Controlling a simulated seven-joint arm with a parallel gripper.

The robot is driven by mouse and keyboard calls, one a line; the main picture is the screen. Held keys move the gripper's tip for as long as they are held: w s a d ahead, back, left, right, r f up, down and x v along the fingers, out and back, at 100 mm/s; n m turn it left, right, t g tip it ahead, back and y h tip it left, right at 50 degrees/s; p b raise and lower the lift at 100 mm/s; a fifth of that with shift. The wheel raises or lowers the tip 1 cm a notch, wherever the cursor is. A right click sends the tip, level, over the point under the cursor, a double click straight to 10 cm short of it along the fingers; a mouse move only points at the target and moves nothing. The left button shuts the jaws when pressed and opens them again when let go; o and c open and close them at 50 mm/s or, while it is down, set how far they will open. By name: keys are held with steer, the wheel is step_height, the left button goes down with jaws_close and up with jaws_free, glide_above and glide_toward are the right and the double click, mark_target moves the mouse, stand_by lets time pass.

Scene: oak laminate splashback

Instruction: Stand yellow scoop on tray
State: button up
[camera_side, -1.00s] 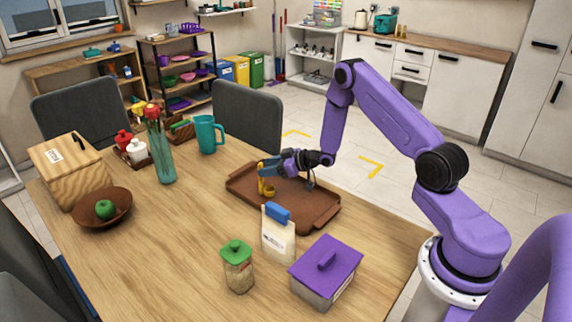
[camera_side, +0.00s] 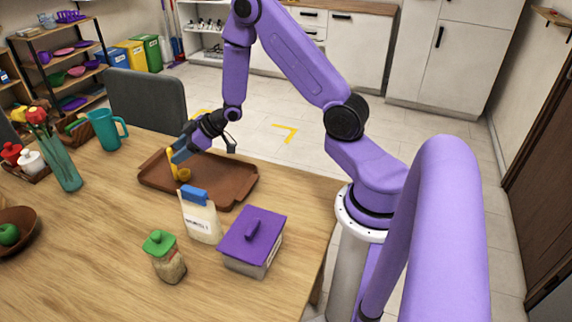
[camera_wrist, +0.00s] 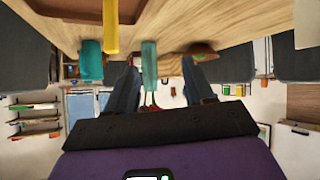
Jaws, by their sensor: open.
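The yellow scoop (camera_side: 172,165) stands upright on the brown tray (camera_side: 224,180), near its left end, with its handle up and its round cup at the lower right. My gripper (camera_side: 177,152) is open, just above and beside the scoop's handle, and partly overlaps it in the side view. In the wrist view the yellow scoop (camera_wrist: 110,28) shows at the top, left of the space between my open fingers (camera_wrist: 160,75), with nothing held there. Whether a finger touches the handle cannot be told.
A blue-capped carton (camera_side: 201,219), a green-lidded jar (camera_side: 168,265) and a purple-lidded box (camera_side: 248,252) stand in front of the tray. A teal mug (camera_side: 104,131) and a teal vase (camera_side: 62,168) stand left. The tray's right part is clear.

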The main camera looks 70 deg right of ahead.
steer(key=s+a+r+n+g+h, duration=0.25)
steer(key=s+a+r+g, duration=0.4)
steer(key=s+a, duration=0.75)
steer(key=s+d+r+n+g, duration=0.1)
steer(key=s+r, duration=0.2)
steer(key=s, duration=0.8)
steer(key=s+d+r+n+g+h, duration=0.1)
steer(key=s+d+r+n+g, duration=0.1)
steer(key=s, duration=1)
steer(key=shift+s+d+r, duration=0.15)
steer(key=shift+r, duration=0.75)
steer(key=shift+n+h, duration=0.25)
